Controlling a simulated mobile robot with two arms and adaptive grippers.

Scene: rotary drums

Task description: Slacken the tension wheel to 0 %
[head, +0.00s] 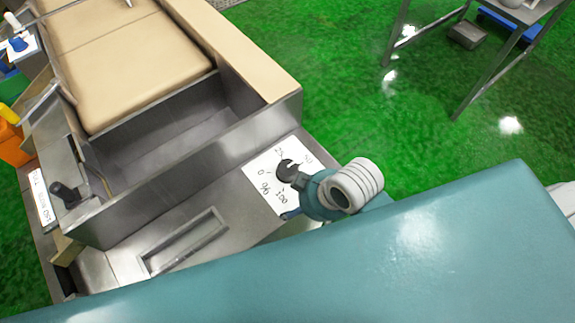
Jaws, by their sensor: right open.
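The tension wheel (287,171) is a small dark knob on a white dial plate (262,183), set on the grey metal frame of the machine. The plate carries the marks 0, % and 100, with other numbers partly covered. I cannot read where the wheel points. My right gripper (294,198), teal with a white ringed wrist, is open at the lower right edge of the wheel and hides part of it and of the plate. I cannot tell whether it touches the wheel. My left gripper is not in view.
A black-knobbed handle (65,193) stands beside another white scale (41,194) at the left. The metal trough wall (200,165) rises just left of the dial. Tan pads (135,70) lie behind it. Green floor (370,130) is open to the right, with a metal-legged table (500,65) beyond.

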